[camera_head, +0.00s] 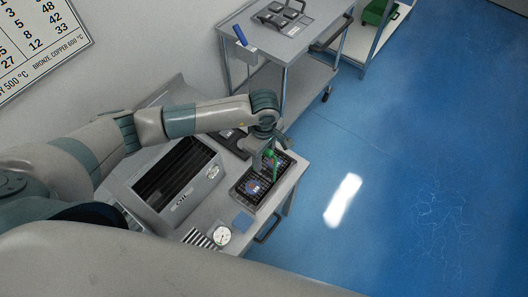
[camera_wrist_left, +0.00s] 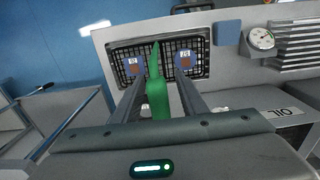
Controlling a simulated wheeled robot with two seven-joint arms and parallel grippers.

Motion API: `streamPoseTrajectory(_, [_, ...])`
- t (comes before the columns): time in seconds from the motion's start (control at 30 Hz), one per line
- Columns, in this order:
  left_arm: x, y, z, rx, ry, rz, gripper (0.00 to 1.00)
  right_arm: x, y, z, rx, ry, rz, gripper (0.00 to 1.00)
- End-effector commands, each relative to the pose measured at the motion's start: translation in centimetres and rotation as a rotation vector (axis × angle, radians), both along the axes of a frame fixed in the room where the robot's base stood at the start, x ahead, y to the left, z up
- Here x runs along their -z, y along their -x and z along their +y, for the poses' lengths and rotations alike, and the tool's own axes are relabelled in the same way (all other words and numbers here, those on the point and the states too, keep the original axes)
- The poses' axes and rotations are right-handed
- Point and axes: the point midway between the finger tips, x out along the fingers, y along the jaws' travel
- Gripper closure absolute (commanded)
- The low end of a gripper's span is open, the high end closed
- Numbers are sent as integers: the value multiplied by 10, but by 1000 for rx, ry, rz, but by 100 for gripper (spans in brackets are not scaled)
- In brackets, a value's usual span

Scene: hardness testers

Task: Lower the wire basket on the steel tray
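The black wire basket (camera_head: 250,189) is at the right end of the grey bench, with small numbered discs in it; it also shows in the left wrist view (camera_wrist_left: 198,52). Its green handle (camera_wrist_left: 157,98) stands up toward the wrist camera. My left gripper (camera_head: 266,150) is above the basket, with its two fingers (camera_wrist_left: 160,82) on either side of the handle. Gaps show between fingers and handle, so it looks open. I cannot tell the steel tray apart from the bench top around the basket, or whether the basket rests on it. My right gripper is not in view.
An open box marked OIL (camera_head: 205,185) stands left of the basket. A dial gauge (camera_head: 222,235) and a blue pad (camera_head: 243,221) are at the bench's front. A grey trolley (camera_head: 290,45) stands behind. Blue floor is clear at right.

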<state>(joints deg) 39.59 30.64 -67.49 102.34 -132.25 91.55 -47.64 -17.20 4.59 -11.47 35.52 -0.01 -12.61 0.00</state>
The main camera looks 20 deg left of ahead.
Motion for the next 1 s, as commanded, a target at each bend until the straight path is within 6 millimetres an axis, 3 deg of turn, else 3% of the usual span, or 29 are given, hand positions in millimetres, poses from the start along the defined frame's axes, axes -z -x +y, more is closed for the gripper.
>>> streamPoseTrajectory(0.17, [-5, -1, 0, 0, 1, -2, 61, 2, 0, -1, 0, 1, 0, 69])
streamPoseTrajectory(0.37, [-25, -2, 0, 1, 2, -5, 61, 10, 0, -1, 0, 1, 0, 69])
streamPoseTrajectory(1.0, [-146, -2, 0, 2, 3, -8, 61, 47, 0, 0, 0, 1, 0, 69])
